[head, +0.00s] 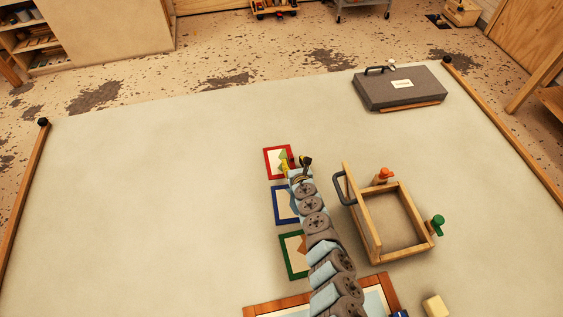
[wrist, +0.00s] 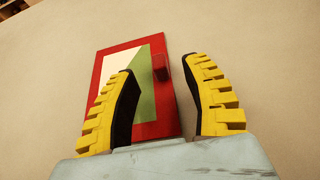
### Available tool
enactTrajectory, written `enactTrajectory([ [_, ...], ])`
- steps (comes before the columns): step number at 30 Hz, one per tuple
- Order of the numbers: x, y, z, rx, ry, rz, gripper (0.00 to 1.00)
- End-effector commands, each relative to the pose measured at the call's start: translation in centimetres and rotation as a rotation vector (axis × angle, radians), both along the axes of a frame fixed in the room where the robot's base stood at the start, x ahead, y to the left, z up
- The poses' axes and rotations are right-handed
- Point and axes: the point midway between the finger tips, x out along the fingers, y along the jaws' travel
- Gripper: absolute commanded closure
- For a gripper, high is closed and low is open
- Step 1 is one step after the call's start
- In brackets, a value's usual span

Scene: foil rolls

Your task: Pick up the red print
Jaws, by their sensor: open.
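The red print (head: 271,162) is a red-bordered card with a cream and green picture, lying on the pale table at the far end of a column of prints.
A blue print (head: 279,205) and a green print (head: 291,262) lie nearer, partly behind my arm. A wooden frame box (head: 371,214) with a grey handle stands to the right. A grey case (head: 402,88) lies at the back right. The table's left side is clear.

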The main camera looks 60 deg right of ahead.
Motion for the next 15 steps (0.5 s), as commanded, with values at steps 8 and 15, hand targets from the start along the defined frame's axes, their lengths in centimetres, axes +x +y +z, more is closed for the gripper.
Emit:
enactTrajectory([
  [8,0.9,-1.2,-0.7,0.001,-0.002,-0.005,0.52],
  [15,1.7,-1.9,-1.2,0.002,0.000,-0.002,0.52],
])
